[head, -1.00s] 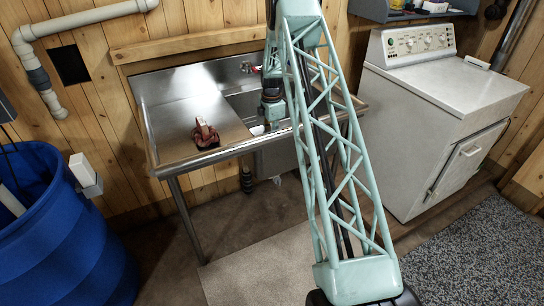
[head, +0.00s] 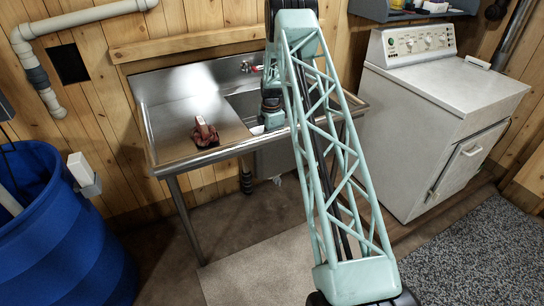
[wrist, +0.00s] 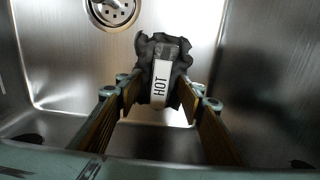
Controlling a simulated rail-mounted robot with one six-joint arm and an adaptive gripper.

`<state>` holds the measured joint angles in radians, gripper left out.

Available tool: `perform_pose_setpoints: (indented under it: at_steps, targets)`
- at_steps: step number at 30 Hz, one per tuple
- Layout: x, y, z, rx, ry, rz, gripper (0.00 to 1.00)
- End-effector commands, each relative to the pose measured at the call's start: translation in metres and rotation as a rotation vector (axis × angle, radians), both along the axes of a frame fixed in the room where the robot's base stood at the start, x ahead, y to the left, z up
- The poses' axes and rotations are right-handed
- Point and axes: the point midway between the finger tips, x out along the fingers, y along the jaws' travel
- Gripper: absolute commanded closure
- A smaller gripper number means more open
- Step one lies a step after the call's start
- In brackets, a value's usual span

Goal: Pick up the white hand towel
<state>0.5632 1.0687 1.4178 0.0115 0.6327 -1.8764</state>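No white hand towel can be clearly made out. In the wrist view my gripper (wrist: 158,93) reaches into the steel sink basin, its two fingers spread well apart. A dark, crumpled thing (wrist: 142,50) with a white strip reading "HOT" (wrist: 160,82) shows at and between the fingertips. I cannot tell whether the fingers press on it or only flank it. A small white patch (head: 257,130) shows at the sink's front edge beside my arm in the head view; I cannot tell what it is. My arm hides much of the basin there.
The steel sink (head: 180,90) has a drainboard on the left with a red object (head: 204,132) on it. The drain (wrist: 113,10) lies beyond the gripper. A tap (head: 247,66) stands at the back. A white washer (head: 440,100) stands right, a blue barrel (head: 70,240) left.

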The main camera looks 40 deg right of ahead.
Motion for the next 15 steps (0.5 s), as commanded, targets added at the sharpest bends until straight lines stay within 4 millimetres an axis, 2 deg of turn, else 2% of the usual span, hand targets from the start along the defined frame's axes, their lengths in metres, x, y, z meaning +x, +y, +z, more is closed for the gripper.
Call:
perform_pose_setpoints:
  at_steps: [6, 15]
  targets:
    - [-0.0001, 0.0000, 0.0001, 0.000, 0.000, 0.000, 0.65]
    - [-0.0001, 0.0000, 0.0001, 0.000, 0.000, 0.000, 0.92]
